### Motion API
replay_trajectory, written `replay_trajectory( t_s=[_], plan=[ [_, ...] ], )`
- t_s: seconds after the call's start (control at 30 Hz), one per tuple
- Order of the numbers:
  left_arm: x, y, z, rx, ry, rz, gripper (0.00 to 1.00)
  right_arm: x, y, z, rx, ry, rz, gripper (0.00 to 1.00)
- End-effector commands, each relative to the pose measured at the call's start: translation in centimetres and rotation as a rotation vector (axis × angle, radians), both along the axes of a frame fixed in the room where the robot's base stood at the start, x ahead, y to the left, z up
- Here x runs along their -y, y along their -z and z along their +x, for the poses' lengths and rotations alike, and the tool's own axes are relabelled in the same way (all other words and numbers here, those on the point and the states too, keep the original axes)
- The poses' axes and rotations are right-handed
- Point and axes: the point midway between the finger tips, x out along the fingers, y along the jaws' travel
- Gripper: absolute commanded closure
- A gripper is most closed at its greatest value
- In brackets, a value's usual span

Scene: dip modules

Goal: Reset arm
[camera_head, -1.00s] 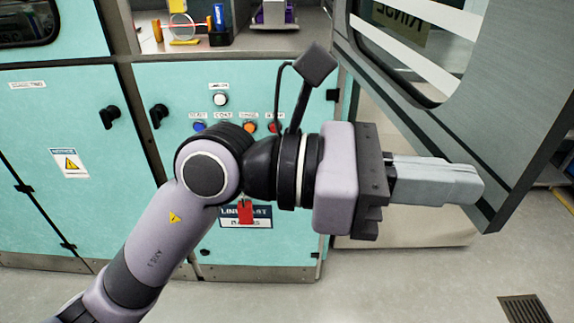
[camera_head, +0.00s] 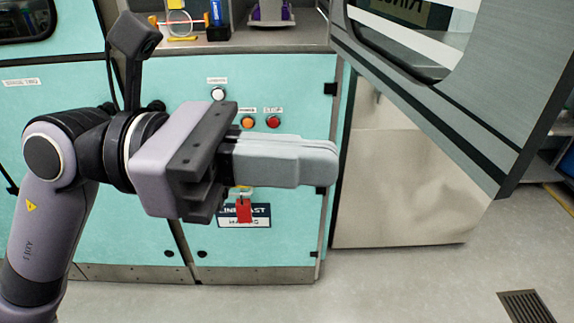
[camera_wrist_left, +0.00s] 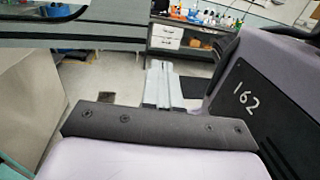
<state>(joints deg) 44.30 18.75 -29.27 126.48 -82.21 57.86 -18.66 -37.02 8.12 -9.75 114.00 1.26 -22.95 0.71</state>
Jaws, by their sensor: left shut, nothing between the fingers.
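My left gripper (camera_head: 330,163) reaches in from the left in the head view, in front of the teal cabinet (camera_head: 300,95). Its two grey fingers lie together, shut with nothing between them, and point right. In the left wrist view the shut fingers (camera_wrist_left: 160,88) stick out past the dark gripper body, with floor beyond them. My right gripper is in neither view.
An open grey door with a window (camera_head: 465,85) hangs at the right, close to the fingertips. The cabinet carries a white button (camera_head: 218,94), an orange button, a red button (camera_head: 273,121) and a red tag (camera_head: 243,210). The floor (camera_head: 400,285) at the lower right is clear, with a drain grate (camera_head: 524,306).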

Motion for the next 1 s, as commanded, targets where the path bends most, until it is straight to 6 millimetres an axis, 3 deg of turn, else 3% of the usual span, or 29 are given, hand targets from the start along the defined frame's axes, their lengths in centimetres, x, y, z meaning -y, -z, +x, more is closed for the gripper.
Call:
replay_trajectory(
  t_s=[0.13,0.27,0.43,0.57,0.67,0.77,0.9,1.0],
  plan=[
    [-0.7,-0.1,-0.1,-0.031,0.005,-0.020,1.00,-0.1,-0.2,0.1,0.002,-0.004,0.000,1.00],
    [-1.3,-0.9,0.5,-0.205,0.027,-0.129,1.00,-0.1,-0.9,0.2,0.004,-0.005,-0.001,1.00],
    [-3.5,-1.7,3.4,-0.628,0.040,-0.399,1.00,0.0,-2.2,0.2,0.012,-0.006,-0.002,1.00],
    [-6.2,-0.4,7.0,-0.975,0.012,-0.621,1.00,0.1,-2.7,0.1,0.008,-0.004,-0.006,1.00],
    [-8.6,2.2,9.9,-1.244,-0.031,-0.794,1.00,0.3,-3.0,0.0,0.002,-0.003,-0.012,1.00],
    [-11.1,6.3,12.3,-1.511,-0.094,-0.967,1.00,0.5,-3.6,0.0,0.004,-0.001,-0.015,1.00],
    [-14.7,14.2,13.9,-1.878,-0.216,-1.216,1.00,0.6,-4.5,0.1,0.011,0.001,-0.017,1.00],
    [-17.1,21.0,13.3,-2.131,-0.329,-1.397,1.00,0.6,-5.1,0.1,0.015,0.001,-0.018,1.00]
  ],
)
